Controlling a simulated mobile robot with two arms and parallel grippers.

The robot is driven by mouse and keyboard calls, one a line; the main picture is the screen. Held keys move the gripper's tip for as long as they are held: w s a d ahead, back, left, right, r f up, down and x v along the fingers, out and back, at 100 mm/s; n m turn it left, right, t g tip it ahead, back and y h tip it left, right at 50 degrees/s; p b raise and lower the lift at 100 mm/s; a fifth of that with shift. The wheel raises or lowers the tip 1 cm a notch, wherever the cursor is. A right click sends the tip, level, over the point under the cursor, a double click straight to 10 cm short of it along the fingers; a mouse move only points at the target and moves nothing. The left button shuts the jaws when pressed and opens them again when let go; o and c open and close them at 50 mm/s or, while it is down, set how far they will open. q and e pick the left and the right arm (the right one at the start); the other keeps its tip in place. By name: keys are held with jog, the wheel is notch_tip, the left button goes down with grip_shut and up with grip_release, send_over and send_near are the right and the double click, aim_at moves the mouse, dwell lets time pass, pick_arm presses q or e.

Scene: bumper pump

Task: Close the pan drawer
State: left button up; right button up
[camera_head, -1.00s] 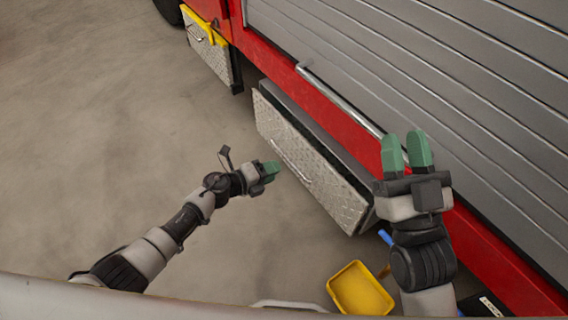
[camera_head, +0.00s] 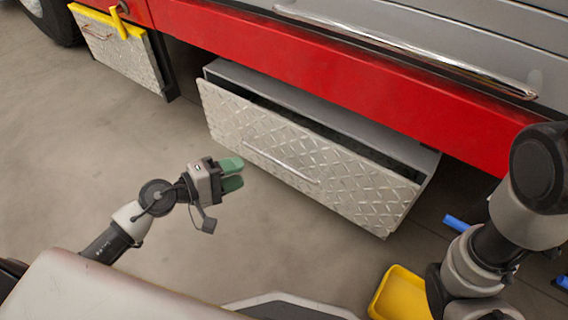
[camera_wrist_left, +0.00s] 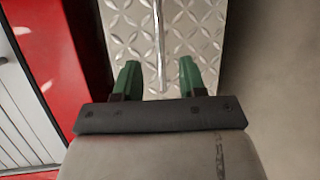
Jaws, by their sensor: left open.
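The pan drawer (camera_head: 350,183) has a diamond-plate metal front and sits low under the red body of the vehicle. It stands partly open, with a dark gap showing behind the top of its front. A thin bar handle (camera_head: 280,163) runs along the front. My left gripper (camera_head: 232,174) has green fingertips and is open in front of the drawer's left half, near the handle's left end. In the left wrist view the handle (camera_wrist_left: 159,45) lies between and beyond the open fingertips (camera_wrist_left: 157,80). My right arm is at the right edge; its fingers are not seen.
A second diamond-plate box (camera_head: 122,50) with a yellow latch (camera_head: 118,22) is at the upper left. A yellow tray (camera_head: 402,296) and a blue item (camera_head: 456,223) lie on the floor at lower right. A chrome rail (camera_head: 400,48) runs above. The floor at left is clear.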

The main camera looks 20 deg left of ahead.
aim_at(275, 158)
pick_arm(q)
jog(key=b+x, duration=0.1)
jog(key=x, duration=0.9)
jog(key=shift+w+d+f, duration=0.1)
jog(key=shift+w+d, duration=0.15)
jog(key=shift+d, duration=0.05)
grip_shut()
